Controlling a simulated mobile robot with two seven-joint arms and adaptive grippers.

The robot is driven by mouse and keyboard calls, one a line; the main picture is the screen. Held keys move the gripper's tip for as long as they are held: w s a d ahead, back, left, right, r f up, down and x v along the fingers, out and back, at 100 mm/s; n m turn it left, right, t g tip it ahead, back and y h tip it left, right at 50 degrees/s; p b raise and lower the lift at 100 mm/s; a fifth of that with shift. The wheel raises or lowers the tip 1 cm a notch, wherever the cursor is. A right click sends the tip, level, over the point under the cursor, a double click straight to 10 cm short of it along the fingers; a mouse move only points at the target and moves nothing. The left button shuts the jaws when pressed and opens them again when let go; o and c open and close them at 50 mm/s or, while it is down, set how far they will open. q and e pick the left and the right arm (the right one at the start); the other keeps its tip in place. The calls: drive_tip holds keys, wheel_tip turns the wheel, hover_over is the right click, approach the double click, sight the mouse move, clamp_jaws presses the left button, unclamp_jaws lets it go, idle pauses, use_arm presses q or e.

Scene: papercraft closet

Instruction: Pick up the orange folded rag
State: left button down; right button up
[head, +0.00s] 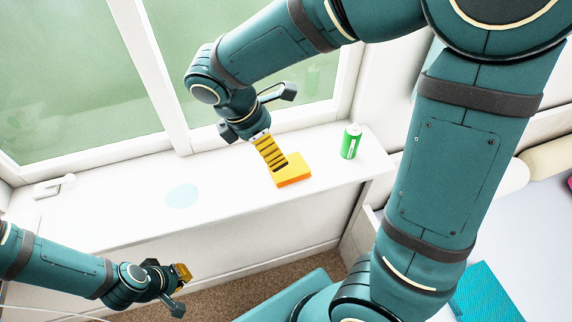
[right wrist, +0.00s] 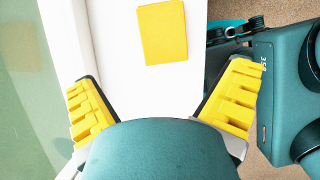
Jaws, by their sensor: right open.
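The orange folded rag (head: 296,175) lies flat on the white window sill, near its front edge. It is a small square slab, yellow-orange on top. In the right wrist view the rag (right wrist: 163,32) shows ahead of the fingers, about midway between them and apart from both. My right gripper (head: 276,160) is open and empty, above the rag. Its yellow ribbed finger covers part of the rag in the head view. The spread fingers also show in the right wrist view (right wrist: 161,76). My left gripper (head: 180,285) is low at the lower left, away from the rag; its opening is unclear.
A green can (head: 351,141) stands upright on the sill to the right of the rag. A pale blue round patch (head: 182,195) lies on the sill to the left. The window (head: 250,95) rises behind.

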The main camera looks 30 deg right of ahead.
sight(288, 166)
drive_tip(key=b+x, duration=0.1)
drive_tip(key=x, duration=0.4)
drive_tip(key=shift+f, duration=0.2)
drive_tip(key=shift+s+b+x, duration=0.15)
drive_tip(key=shift+b+x, duration=0.25)
drive_tip(key=shift+x, duration=1)
drive_tip(key=shift+s+b+x, duration=0.15)
drive_tip(key=shift+b+x, duration=0.2)
drive_tip(key=shift+x, duration=1)
drive_tip(key=shift+d+r, duration=0.1)
drive_tip(key=shift+d, duration=0.05)
drive_tip(key=shift+f, duration=0.25)
drive_tip(key=c, duration=0.8)
